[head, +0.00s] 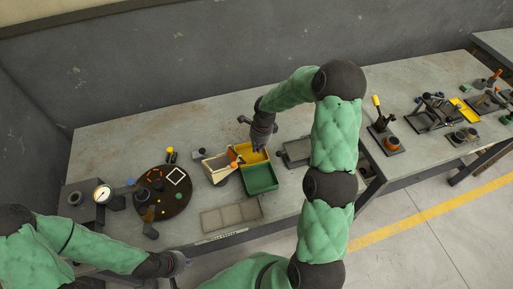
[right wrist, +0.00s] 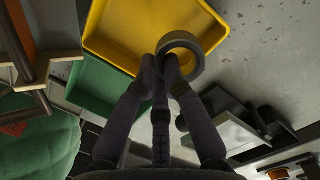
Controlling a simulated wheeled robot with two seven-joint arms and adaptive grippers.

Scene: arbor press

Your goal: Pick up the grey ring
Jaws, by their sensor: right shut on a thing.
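The grey ring (right wrist: 197,62) is at the fingertips of my right gripper (right wrist: 161,66) in the right wrist view. The fingers are shut on its near left side, and the ring overlaps the edge of the yellow bin (right wrist: 110,30) in the picture. In the head view my right gripper (head: 258,146) points down over the yellow bin (head: 247,158); I cannot make out the ring there. My left gripper (head: 182,262) is low at the table's front edge, far from the ring; its fingers are too small to read.
A green bin (head: 262,178) and a cream bin (head: 212,164) adjoin the yellow one. A dark round plate (head: 170,207) with small parts lies to the left. A grey sectioned tray (head: 231,215) lies in front, and a dark tray (head: 296,152) is at right.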

